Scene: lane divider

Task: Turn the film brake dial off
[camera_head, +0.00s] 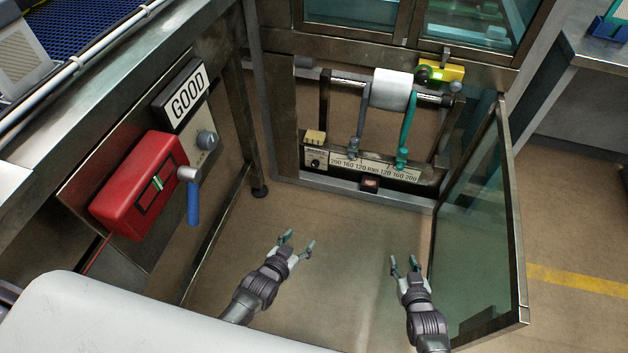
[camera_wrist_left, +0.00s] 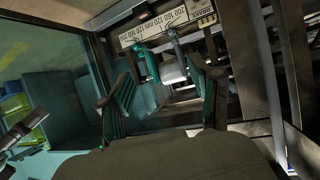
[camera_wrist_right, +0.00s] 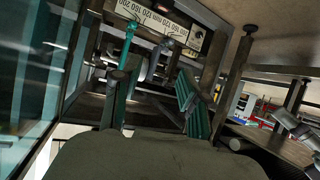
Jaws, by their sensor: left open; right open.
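A small black dial (camera_head: 315,163) sits on a pale plate at the left end of the ruler scale, below the white film roll (camera_head: 391,90). The dial also shows in the right wrist view (camera_wrist_right: 195,38). Its setting is too small to read. A grey round knob (camera_head: 207,140) is on a panel below the GOOD sign; I cannot tell its label. My left gripper (camera_head: 298,241) is open and empty, in front of and below the scale, apart from it. My right gripper (camera_head: 403,262) is open and empty, further right, also apart from everything.
A glass door (camera_head: 475,225) stands open to the right of my right gripper. A red box (camera_head: 139,185) and a blue-handled lever (camera_head: 193,203) are at the left. A yellow box (camera_head: 441,71) with a green light is beside the roll. Open floor lies below the scale.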

